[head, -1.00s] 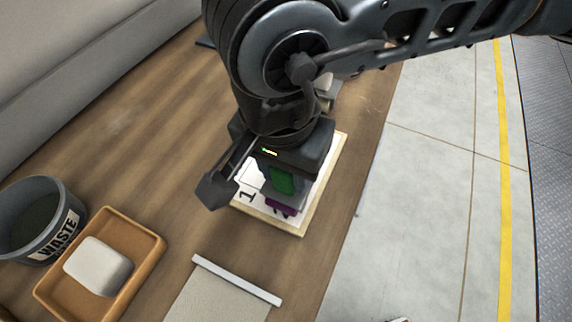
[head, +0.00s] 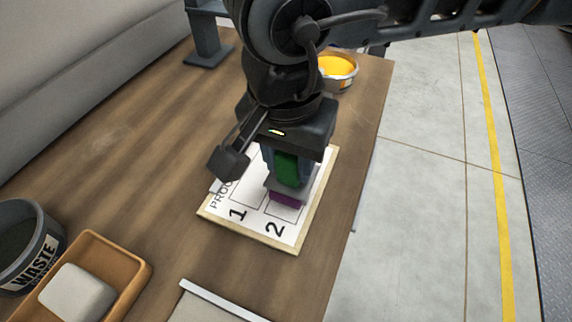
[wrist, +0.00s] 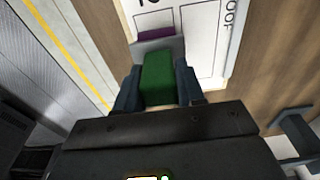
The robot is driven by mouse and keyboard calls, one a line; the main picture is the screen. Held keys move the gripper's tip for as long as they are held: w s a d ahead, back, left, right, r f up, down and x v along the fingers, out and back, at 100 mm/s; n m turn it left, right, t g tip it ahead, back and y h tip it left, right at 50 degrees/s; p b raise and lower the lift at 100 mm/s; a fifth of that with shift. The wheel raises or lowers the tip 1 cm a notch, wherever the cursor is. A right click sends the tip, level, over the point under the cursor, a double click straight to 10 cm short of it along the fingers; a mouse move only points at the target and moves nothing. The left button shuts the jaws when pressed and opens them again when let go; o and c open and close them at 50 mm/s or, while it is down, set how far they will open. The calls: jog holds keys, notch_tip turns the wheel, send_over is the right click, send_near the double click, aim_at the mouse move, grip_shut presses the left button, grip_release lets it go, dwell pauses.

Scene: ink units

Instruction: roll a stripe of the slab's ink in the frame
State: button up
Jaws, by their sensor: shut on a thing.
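My gripper (head: 286,160) is shut on the green handle (head: 287,171) of a roller tool; in the wrist view the handle (wrist: 158,77) sits between both fingers. The tool has a grey head (wrist: 157,46) and a purple roller (head: 288,199) at its front. The roller is at the lower part of the frame above the number 2 on the white proof sheet (head: 250,228). I cannot tell whether it touches the paper. The frame above number 1 (head: 246,197) looks blank where it shows. Tool and gripper hide much of frame 2. I cannot identify the slab.
A pot of yellow (head: 337,68) stands behind my arm. A dark stand (head: 208,45) is at the back left. A waste tub (head: 30,245) and an orange tray (head: 128,270) with a white block (head: 76,292) are at the lower left. The wooden table left of the sheet is clear.

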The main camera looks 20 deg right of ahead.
jog(key=shift+w+d+b, duration=1.7)
jog(key=shift+w+d, duration=0.95)
jog(key=shift+f, duration=0.1)
jog(key=shift+w+d+b, duration=0.45)
jog(key=shift+w+d, duration=0.55)
jog(key=shift+s+a+f+b, duration=0.1)
jog(key=shift+s+a+b, duration=1.15)
jog(key=shift+s+a, duration=1.25)
jog(key=shift+s+a+r+b, duration=0.15)
jog(key=shift+s+a+b, duration=0.2)
jog(key=shift+s+a, duration=0.5)
jog(key=shift+s+a+r+b, duration=0.1)
jog(key=shift+s+a+b, duration=0.2)
jog(key=shift+s+a, duration=0.55)
jog(key=shift+s, duration=0.1)
jog(key=shift+s+a+f+b, duration=0.1)
jog(key=shift+s+a+b, duration=0.45)
jog(key=shift+s+a, duration=0.4)
notch_tip(320, 180, up, 6)
jog(key=p, duration=0.2)
